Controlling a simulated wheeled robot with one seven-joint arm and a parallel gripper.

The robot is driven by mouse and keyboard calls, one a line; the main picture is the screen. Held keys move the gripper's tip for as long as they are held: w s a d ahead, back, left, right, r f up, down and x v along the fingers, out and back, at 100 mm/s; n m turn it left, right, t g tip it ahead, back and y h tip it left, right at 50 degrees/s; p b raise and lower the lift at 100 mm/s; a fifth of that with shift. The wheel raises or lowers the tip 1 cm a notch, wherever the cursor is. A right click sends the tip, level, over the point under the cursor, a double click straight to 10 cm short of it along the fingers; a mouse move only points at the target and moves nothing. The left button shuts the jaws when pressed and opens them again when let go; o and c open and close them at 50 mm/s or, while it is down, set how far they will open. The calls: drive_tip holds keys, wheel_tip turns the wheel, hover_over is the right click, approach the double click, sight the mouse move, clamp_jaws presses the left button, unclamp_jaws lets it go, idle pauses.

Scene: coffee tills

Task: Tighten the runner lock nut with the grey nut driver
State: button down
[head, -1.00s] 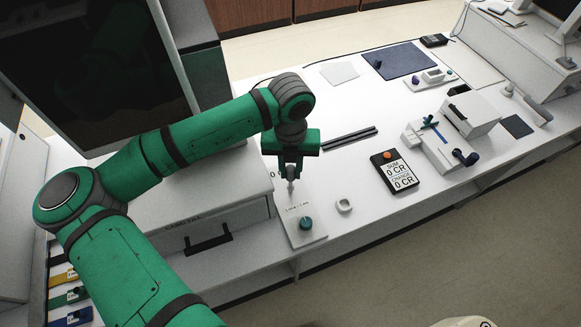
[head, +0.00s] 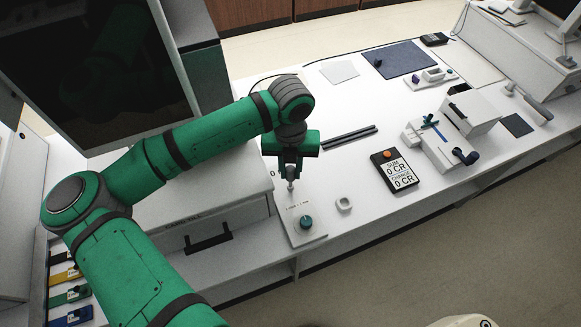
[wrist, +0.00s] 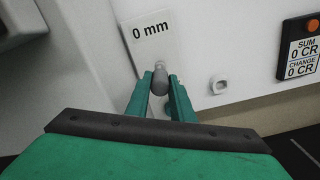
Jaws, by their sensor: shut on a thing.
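My gripper (head: 290,165) points down over the far end of a white plate (head: 293,238) with a dark teal knob (head: 306,222). In the wrist view my gripper (wrist: 160,78) has its two green fingers on either side of the grey nut driver (wrist: 160,82) and is shut on it. The driver (head: 290,184) hangs upright in the head view, its tip at or just above the plate. The runner lock nut cannot be made out; the driver and fingers cover that spot. A label on the plate reads "0 mm" in the wrist view.
A small white ring-shaped piece (head: 344,204) and a black price display (head: 394,169) lie to the right. Two dark rails (head: 348,137) lie behind. The counter's front edge is close to the plate.

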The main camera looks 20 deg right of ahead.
drive_tip(key=shift+f, duration=0.55)
drive_tip(key=shift+r, duration=0.1)
idle(0.3)
drive_tip(key=shift+r, duration=0.65)
drive_tip(key=n, duration=0.7)
drive_tip(key=shift+n, duration=0.3)
drive_tip(key=n, duration=0.7)
drive_tip(key=shift+f, duration=0.75)
